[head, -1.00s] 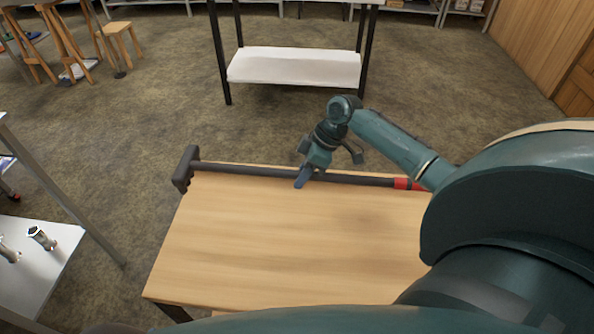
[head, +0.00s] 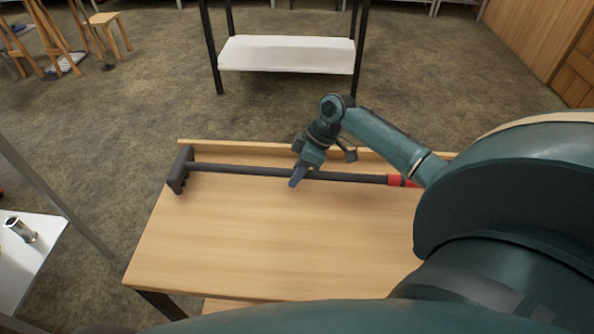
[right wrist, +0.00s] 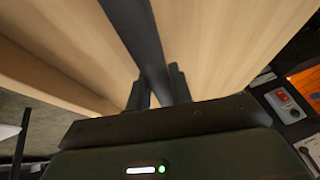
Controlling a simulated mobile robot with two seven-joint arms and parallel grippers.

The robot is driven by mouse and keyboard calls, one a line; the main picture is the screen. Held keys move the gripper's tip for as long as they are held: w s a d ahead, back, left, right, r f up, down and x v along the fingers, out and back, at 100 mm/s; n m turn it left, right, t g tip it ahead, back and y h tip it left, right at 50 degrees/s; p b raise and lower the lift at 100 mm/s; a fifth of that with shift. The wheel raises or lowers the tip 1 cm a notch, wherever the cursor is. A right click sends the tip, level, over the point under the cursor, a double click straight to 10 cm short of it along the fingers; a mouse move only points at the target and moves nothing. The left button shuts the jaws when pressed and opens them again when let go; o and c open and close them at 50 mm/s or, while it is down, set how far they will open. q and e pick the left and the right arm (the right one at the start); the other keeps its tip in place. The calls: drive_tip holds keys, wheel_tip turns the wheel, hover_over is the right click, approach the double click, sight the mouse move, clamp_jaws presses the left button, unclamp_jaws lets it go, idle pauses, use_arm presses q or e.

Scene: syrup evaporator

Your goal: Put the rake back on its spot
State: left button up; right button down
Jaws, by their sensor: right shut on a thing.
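The rake (head: 245,170) has a dark head (head: 180,170) at its left end, a long dark handle and a red band (head: 395,180) near the right. It lies along the far side of the wooden table in the head view, over or on the top; I cannot tell if it touches. My right gripper (head: 300,176) is shut on the rake's handle near its middle. In the right wrist view the dark handle (right wrist: 140,40) runs between the two fingers (right wrist: 160,92). My left gripper is not in view.
The wooden table (head: 230,240) has a raised back edge (head: 235,149) and a clear front part. A white shelf (head: 285,54) on dark legs stands beyond it. A white surface (head: 30,260) with a metal cylinder (head: 20,229) is at the left. Wooden stools stand at the far left.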

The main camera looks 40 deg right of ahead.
drive_tip(key=shift+c, duration=0.9)
unclamp_jaws()
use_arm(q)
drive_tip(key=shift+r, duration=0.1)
use_arm(e)
drive_tip(key=shift+r, duration=0.1)
idle(0.3)
drive_tip(key=shift+s+d+r+p, duration=0.1)
drive_tip(key=shift+d+r+p, duration=0.1)
drive_tip(key=shift+r+p, duration=0.45)
drive_tip(key=shift+p+v, duration=0.9)
drive_tip(key=shift+p, duration=0.15)
drive_tip(key=shift+d+r+p, duration=0.15)
drive_tip(key=shift+r+p, duration=0.3)
use_arm(q)
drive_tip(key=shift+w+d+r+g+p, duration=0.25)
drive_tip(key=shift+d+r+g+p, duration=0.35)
drive_tip(key=shift+p, duration=1.35)
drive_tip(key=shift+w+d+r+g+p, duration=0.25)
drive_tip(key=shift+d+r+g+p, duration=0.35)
drive_tip(key=shift+p, duration=1.35)
use_arm(e)
drive_tip(key=v, duration=0.8)
drive_tip(key=shift+r, duration=0.35)
